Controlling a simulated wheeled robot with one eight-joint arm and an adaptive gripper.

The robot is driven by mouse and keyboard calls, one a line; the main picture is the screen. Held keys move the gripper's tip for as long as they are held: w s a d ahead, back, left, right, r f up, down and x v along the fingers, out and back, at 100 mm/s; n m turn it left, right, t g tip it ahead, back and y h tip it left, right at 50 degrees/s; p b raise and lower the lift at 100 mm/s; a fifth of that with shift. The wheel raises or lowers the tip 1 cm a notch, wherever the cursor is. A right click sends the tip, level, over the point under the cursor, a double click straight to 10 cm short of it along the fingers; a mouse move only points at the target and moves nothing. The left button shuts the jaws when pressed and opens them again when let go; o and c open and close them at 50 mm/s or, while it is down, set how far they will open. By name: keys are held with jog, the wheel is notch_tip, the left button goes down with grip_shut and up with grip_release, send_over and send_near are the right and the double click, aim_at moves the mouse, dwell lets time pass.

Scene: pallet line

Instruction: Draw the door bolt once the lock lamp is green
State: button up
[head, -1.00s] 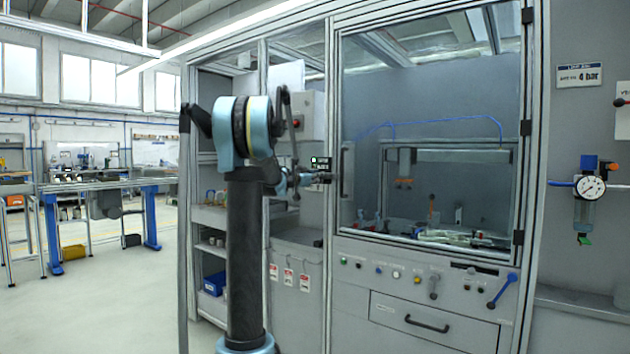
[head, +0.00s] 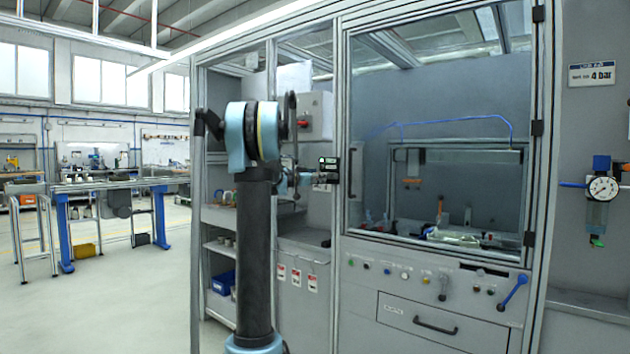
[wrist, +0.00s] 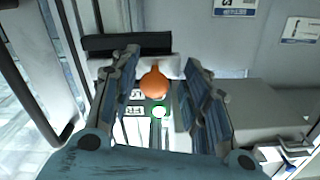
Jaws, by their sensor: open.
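The bolt's orange knob (wrist: 154,82) shows in the wrist view between the two fingers of my gripper (wrist: 160,88). The fingers are open with a gap on either side, and I see no contact. Just below the knob the lock lamp (wrist: 159,111) shows a green ring around a pale centre. In the head view the dark lock box (head: 328,170) sits at the left edge of the glazed door (head: 440,75), with a small green spot on it. My gripper (head: 305,178) is right up against it there, and the knob is hidden or too small to tell.
A dark door handle (head: 352,172) stands upright just right of the lock box. A red switch on a grey box (head: 312,115) is above my gripper. Below the door are a button panel and a drawer (head: 425,322). Open floor lies to the left.

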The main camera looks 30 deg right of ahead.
jog(key=v, duration=1.2)
jog(key=shift+w+f, duration=0.1)
jog(key=s+a+f+n+g+y, duration=0.2)
jog(key=s+a+f+n+y, duration=0.6)
jog(key=s+a+f, duration=1.2)
jog(key=s+a+f+n+g+y, duration=0.2)
jog(key=s+a+f+n+y, duration=0.6)
jog(key=s+a+f, duration=1.1)
jog(key=s+a, duration=0.1)
jog(key=s, duration=0.2)
jog(key=shift+f+n+g+y, duration=0.3)
jog(key=shift+f+g, duration=0.1)
jog(key=shift+w+d, duration=0.1)
